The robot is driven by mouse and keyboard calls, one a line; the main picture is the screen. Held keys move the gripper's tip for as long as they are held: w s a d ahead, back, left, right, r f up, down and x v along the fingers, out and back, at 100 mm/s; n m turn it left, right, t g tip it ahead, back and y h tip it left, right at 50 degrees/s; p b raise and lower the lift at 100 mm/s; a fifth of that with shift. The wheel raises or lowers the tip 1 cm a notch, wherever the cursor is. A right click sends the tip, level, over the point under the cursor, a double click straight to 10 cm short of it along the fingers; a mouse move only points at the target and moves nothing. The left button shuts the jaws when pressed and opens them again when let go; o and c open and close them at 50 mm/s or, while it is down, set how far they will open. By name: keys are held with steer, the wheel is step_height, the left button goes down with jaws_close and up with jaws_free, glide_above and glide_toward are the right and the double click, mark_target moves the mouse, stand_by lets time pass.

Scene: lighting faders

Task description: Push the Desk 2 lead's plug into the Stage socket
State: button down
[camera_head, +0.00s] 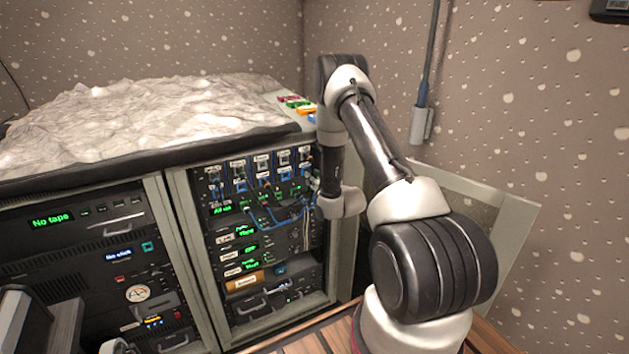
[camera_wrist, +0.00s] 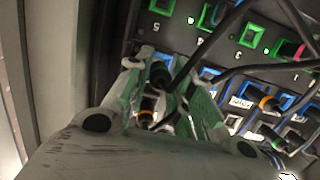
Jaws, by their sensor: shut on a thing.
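My gripper (camera_wrist: 168,82) is shut on a dark plug with an orange band (camera_wrist: 147,106), at the patch panel in the wrist view. A black lead (camera_wrist: 186,72) runs from between the fingers up to the right. I cannot read a name on this lead. Blue-framed sockets (camera_wrist: 210,74) lie close beside and behind the fingers. The label that would mark the Stage socket is too blurred to read, and the plug's tip is partly hidden by the fingers. In the head view, my gripper (camera_head: 314,188) is at the right edge of the panel, mostly hidden by my arm.
Other plugs with coloured bands (camera_wrist: 268,103) and black leads crowd the panel's right side in the wrist view. Green-framed sockets (camera_wrist: 252,36) form a row above. The rack's grey side frame (camera_wrist: 60,60) is close at left. An open door (camera_head: 490,205) stands right of the rack.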

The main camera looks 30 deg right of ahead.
steer(key=shift+w+r, duration=0.1)
steer(key=shift+w, duration=1.15)
stand_by(2.7)
steer(key=c, duration=1.2)
jaws_free()
steer(key=shift+o, duration=0.2)
